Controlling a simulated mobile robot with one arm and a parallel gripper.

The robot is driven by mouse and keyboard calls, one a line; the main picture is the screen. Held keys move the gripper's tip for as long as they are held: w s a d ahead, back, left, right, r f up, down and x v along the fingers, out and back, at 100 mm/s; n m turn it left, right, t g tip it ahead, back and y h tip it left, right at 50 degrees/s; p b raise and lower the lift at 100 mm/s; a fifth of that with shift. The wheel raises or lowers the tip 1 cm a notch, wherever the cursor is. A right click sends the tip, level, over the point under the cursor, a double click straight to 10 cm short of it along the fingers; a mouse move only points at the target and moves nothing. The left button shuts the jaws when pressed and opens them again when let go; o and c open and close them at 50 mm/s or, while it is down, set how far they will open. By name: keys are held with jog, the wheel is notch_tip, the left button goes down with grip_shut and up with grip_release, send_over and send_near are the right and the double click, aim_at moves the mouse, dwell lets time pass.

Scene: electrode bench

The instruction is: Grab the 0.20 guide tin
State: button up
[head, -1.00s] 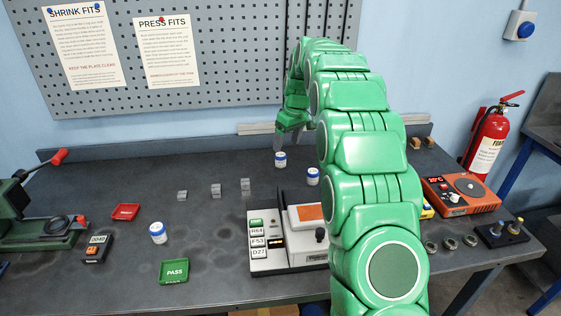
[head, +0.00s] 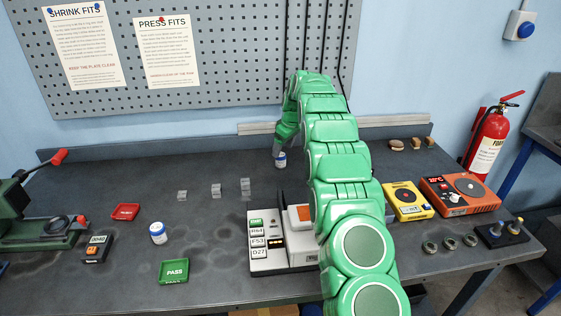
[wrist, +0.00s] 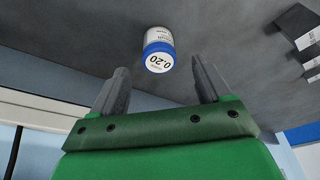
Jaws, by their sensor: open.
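The 0.20 guide tin (wrist: 159,50), white with a blue rim and "0.20" on its end, lies just beyond and between the fingertips in the wrist view. In the head view, a white and blue tin (head: 280,161) stands on the bench at my gripper (wrist: 160,68), which is open and empty. No finger visibly touches the tin. Another white and blue tin (head: 158,233) stands at the left of the bench.
Several grey metal blocks (head: 216,191) stand left of the tin. A white tester (head: 265,255) sits in front, with a green PASS tray (head: 174,271) and red tray (head: 125,212) leftward. A yellow device (head: 408,200) and orange heater (head: 460,194) stand right.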

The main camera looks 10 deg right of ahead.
aim_at(281, 154)
jog(key=shift+x, duration=3.05)
jog(key=shift+d, duration=0.15)
jog(key=c, duration=1.2)
